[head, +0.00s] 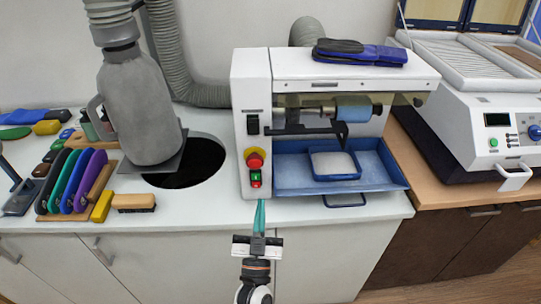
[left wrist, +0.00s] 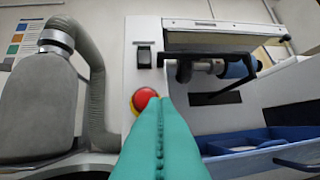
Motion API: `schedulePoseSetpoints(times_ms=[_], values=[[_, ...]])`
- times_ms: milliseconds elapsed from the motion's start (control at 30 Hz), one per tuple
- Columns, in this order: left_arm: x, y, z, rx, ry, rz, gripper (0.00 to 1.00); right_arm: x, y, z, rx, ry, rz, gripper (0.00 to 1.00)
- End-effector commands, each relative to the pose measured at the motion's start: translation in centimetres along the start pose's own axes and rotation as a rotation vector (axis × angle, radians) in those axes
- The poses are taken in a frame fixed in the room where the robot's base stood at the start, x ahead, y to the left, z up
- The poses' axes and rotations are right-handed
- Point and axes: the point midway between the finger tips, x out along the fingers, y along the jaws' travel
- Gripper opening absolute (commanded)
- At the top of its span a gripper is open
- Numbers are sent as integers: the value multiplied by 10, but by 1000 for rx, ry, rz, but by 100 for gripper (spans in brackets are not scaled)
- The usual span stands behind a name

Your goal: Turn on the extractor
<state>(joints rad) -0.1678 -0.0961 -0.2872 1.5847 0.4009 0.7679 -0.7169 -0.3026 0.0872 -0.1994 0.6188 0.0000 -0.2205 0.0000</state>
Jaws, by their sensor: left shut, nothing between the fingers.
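A white machine (head: 250,85) stands on the counter, with a grey hose (head: 190,75) running behind it. Its front panel carries a black rocker switch (head: 252,124), a red mushroom button (head: 254,158) on a yellow base, and a small green button (head: 256,178) below. My left gripper (head: 260,203) has teal fingers, shut and empty, pointing at the panel just below the green button. In the left wrist view the fingertips (left wrist: 160,102) overlap the red button's (left wrist: 143,98) lower right edge, and the rocker switch (left wrist: 144,58) shows above. The green button is hidden there. Contact cannot be told.
A blue tray (head: 290,175) sits under the roller at right. Coloured pads in a rack (head: 75,185) and a brush (head: 133,203) lie at left.

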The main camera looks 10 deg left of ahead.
Motion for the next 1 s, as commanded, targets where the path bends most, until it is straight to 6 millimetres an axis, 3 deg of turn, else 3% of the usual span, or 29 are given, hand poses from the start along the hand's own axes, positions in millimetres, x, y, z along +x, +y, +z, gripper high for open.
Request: schedulePoseSetpoints(times_ms=[100, 200, 667, 1000], values=[[15, 13, 34, -5, -93, 85, 0, 1, 6, 2, 3, -2, 7, 36], [19, 18, 46, -6, -126, 118, 0, 1, 9, 3, 5, -3, 11, 36], [27, 20, 50, -4, -132, 122, 0, -3, 9, 8, 4, -10, 10, 36], [91, 28, 62, -3, -134, 121, 0, -33, 5, 9, 2, -9, 7, 36]])
